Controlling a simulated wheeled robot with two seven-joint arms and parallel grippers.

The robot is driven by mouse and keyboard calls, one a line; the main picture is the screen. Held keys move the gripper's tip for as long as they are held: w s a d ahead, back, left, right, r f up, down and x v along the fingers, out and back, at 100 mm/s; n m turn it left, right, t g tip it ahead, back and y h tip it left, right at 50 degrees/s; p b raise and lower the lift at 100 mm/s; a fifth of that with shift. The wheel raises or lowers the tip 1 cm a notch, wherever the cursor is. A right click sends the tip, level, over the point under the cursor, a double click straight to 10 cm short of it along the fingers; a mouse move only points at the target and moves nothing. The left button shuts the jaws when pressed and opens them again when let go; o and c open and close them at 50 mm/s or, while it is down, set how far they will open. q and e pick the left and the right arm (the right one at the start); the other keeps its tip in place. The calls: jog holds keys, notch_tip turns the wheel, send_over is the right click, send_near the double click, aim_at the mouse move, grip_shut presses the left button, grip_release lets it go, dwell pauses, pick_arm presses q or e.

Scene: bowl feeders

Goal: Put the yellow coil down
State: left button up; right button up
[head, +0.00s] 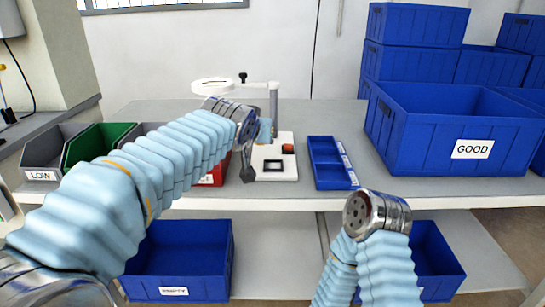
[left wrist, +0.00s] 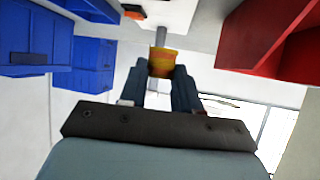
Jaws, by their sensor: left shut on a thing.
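The yellow coil (left wrist: 166,62) sits between the two dark fingers of my left gripper (left wrist: 172,75) in the left wrist view. The fingers are shut on it. In the head view my left gripper (head: 248,172) points down at the left edge of a white stand base (head: 272,178); the coil cannot be made out there. My right arm ends in a metal wrist in front of the table edge in the head view. Its fingers do not show.
The white stand carries a magnifier ring (head: 212,86) on a post (head: 274,105). A blue divided tray (head: 333,178) lies right of it, then a large blue GOOD bin (head: 420,150). A green bin (head: 90,140), a grey LOW bin (head: 42,160) and a red bin (head: 218,172) stand left.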

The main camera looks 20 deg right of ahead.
aim_at(271, 170)
pick_arm(q)
jog(key=d+f, duration=0.2)
jog(key=f, duration=0.1)
jog(key=shift+d, duration=0.25)
jog(key=f, duration=0.4)
jog(key=shift+s+d, duration=0.1)
jog(key=shift+d, duration=0.25)
jog(key=shift+f, duration=0.1)
jog(key=shift+f+b, duration=0.2)
jog(key=shift+b, duration=0.3)
jog(key=o, duration=1)
jog(key=shift+o, duration=0.3)
jog(key=shift+a, duration=0.1)
